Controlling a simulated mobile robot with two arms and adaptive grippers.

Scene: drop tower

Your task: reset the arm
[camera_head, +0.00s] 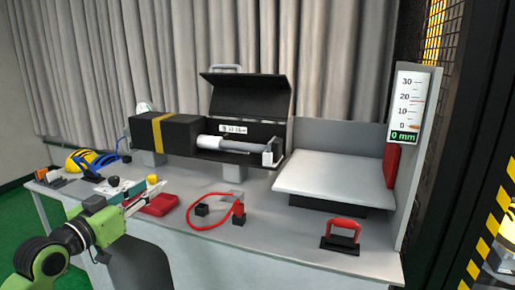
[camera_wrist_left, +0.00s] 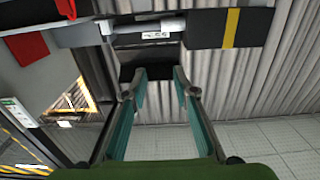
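My left arm, green and dark grey, comes in at the lower left of the head view. Its gripper (camera_head: 138,201) is in front of the left part of the table, close to a red item (camera_head: 158,204) in the picture. I cannot tell the gap between them. In the left wrist view the two teal-sided fingers of this gripper (camera_wrist_left: 160,88) stand apart with nothing between them. The curtain and the dark case lie beyond them. My right gripper is in neither view.
The grey table (camera_head: 275,250) carries an open black case (camera_head: 245,100) with a grey cylinder, a red cable loop (camera_head: 188,214), a red-handled block (camera_head: 342,232) and a raised white plate (camera_head: 335,178). A gauge (camera_head: 408,105) reads 0 mm. Yellow-black stripes mark the right side.

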